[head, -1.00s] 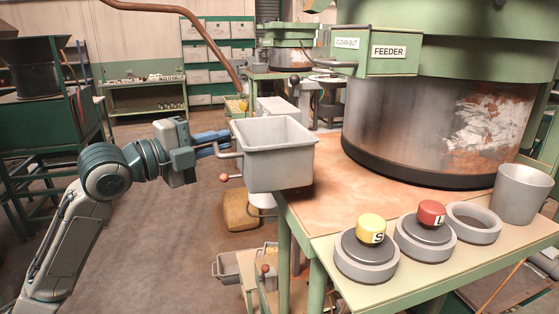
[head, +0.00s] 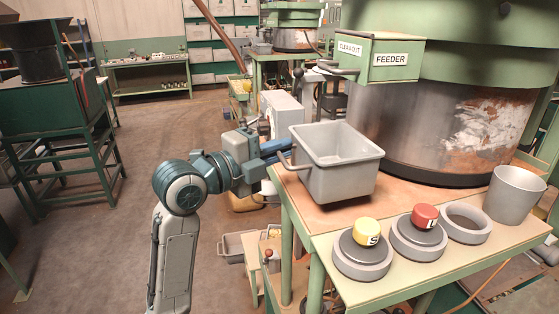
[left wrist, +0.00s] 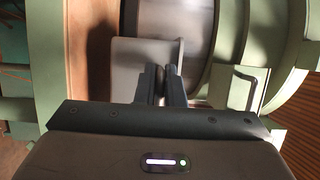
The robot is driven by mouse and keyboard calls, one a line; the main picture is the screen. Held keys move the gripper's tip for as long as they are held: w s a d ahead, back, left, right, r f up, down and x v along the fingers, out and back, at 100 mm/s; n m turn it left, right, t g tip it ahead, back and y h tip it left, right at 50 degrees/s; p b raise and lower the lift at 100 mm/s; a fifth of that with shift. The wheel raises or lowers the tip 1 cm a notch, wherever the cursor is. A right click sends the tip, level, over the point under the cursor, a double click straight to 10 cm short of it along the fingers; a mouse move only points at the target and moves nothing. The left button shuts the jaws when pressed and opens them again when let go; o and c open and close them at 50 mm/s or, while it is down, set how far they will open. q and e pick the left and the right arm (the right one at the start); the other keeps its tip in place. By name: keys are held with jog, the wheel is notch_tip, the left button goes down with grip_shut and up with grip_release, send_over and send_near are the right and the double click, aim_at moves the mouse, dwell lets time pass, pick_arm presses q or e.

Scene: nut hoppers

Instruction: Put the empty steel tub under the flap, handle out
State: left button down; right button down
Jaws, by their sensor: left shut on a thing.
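The empty grey steel tub (head: 338,178) is over the left part of the bench top in the head view, slightly tilted. Its bar handle (head: 291,161) faces left, toward my arm. My left gripper (head: 284,148) is shut on the handle; the wrist view shows the two fingers (left wrist: 160,85) close together with the tub (left wrist: 129,53) beyond them. I cannot tell whether the tub's base touches the bench. The green flap box marked CLEANOUT and FEEDER (head: 388,60) sticks out from the feeder, above and behind the tub. My right gripper is out of view.
The feeder drum (head: 420,135) stands on the bench (head: 328,218) behind the tub. A yellow button (head: 366,232), a red button (head: 425,217), a grey ring (head: 466,222) and a grey cup (head: 515,194) line the front right. Grey bins (head: 237,245) sit low at the left.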

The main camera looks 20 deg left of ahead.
aim_at(295, 161)
pick_arm(q)
jog(key=shift+d+f, duration=0.15)
jog(key=shift+d, duration=0.05)
notch_tip(295, 161, down, 2)
jog(key=shift+a+f+p, duration=0.1)
jog(key=shift+f+p, duration=0.15)
jog(key=shift+p, duration=0.55)
jog(key=shift+f, duration=0.3)
jog(key=shift+w+f, duration=0.1)
jog(key=shift+f, duration=0.05)
jog(key=c, duration=1.5)
grip_release()
